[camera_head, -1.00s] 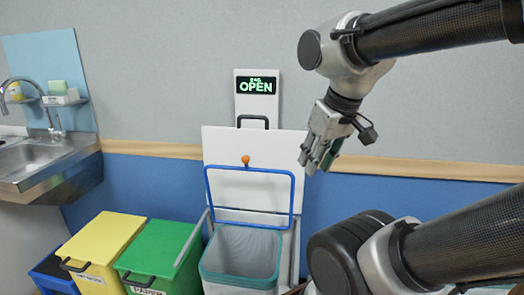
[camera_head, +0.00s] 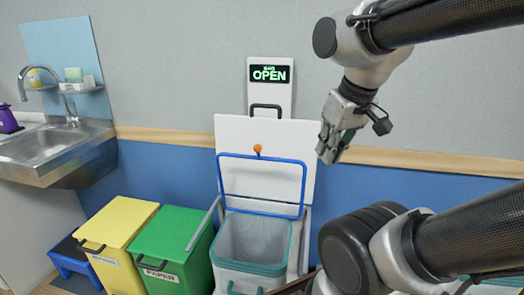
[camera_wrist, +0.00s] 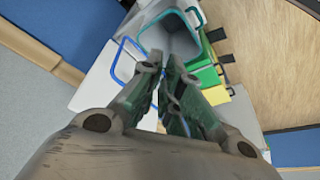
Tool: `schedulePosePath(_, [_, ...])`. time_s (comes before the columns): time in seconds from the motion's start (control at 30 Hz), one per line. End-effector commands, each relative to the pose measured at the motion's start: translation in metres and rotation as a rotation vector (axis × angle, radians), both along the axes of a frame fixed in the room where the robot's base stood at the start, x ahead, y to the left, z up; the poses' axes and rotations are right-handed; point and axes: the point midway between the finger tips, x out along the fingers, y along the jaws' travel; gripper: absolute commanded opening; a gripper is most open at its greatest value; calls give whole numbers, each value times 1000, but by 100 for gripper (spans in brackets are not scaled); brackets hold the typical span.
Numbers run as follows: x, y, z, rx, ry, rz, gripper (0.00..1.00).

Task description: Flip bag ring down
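The bag ring (camera_head: 304,185) is a blue rectangular frame. The bin (camera_head: 250,268) below is grey with a teal rim and open at the top. My gripper (camera_head: 326,156) is up and to the right of the ring, pointing down, apart from it and empty.
The white lid (camera_head: 230,132) stands behind the ring, below a panel with a lit OPEN sign (camera_head: 270,74). Green (camera_head: 168,250) and yellow (camera_head: 125,232) bins stand to the left, a sink (camera_head: 45,148) farther left. The space between gripper and ring looks clear.

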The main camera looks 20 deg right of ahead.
Motion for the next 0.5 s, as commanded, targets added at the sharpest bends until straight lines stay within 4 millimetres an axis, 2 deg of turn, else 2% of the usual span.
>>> schedulePosePath(0.17, [14,-2,-18,1,110,-7,0])
schedulePosePath(0.37, [76,-5,-15,1,209,-21,0])
schedulePosePath(0.5, [133,-9,-14,10,260,-66,0])
